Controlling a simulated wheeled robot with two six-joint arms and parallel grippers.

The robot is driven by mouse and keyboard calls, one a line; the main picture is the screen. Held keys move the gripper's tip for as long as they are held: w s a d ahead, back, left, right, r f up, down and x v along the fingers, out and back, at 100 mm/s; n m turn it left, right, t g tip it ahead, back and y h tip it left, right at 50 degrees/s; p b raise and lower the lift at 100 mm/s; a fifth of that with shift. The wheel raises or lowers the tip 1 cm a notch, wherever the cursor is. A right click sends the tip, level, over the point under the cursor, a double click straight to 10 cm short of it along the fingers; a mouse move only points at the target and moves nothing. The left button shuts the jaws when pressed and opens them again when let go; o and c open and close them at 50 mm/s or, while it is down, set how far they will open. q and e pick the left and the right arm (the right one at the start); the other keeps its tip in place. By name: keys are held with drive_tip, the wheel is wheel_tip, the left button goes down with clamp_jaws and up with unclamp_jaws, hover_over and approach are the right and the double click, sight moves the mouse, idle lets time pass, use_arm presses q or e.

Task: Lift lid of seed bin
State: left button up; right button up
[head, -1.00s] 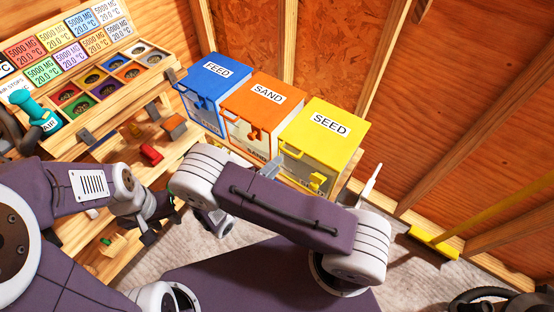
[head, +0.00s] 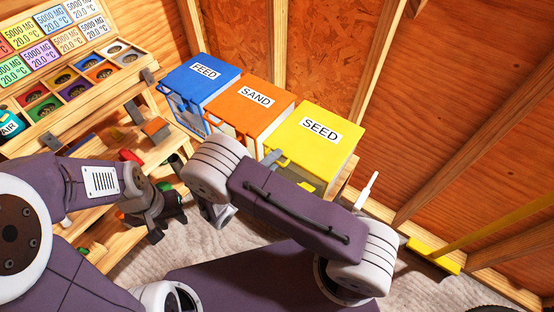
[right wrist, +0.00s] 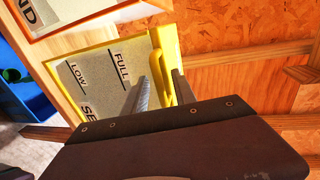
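The yellow seed bin (head: 347,157) is the rightmost of three bins in the head view. Its yellow lid (head: 312,150), labelled SEED, lies shut on top. In the right wrist view, its clear front (right wrist: 90,82) shows FULL and LOW marks, with a yellow handle (right wrist: 157,68) at the lid edge. My right gripper (right wrist: 160,85) is open, its two fingers on either side of the handle; contact cannot be told. In the head view, my right arm hides most of the bin's front. My left gripper (head: 157,222) hangs by the wooden shelf; its finger gap is unclear.
The orange sand bin (head: 252,103) and blue feed bin (head: 204,77) stand to the left. A compartment rack (head: 84,85) with labels fills the upper left. A yellow-headed tool (head: 433,255) lies right, near the wooden wall.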

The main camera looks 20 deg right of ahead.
clamp_jaws()
drive_tip(key=shift+s+f, duration=0.15)
idle(1.1)
